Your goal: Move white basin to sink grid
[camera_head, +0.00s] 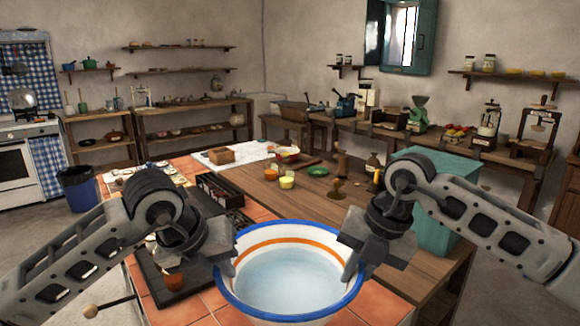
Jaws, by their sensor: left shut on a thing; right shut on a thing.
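The white basin (290,305) is a wide round bowl with a blue rim and an orange band inside. It is in the front middle of the head view, over the near end of the tiled counter; I cannot tell whether it touches the tiles. My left gripper (226,266) is shut on its left rim. My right gripper (352,258) is shut on its right rim. The basin looks roughly level, and its inside looks pale and bluish. I cannot make out a sink grid with certainty.
A dark rack (222,190) and a dark tray hold small items left of the basin. Yellow and orange cups (287,181), a green plate (318,171) and a brass piece (337,190) stand on the wooden top beyond. A teal box (440,235) stands behind my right arm.

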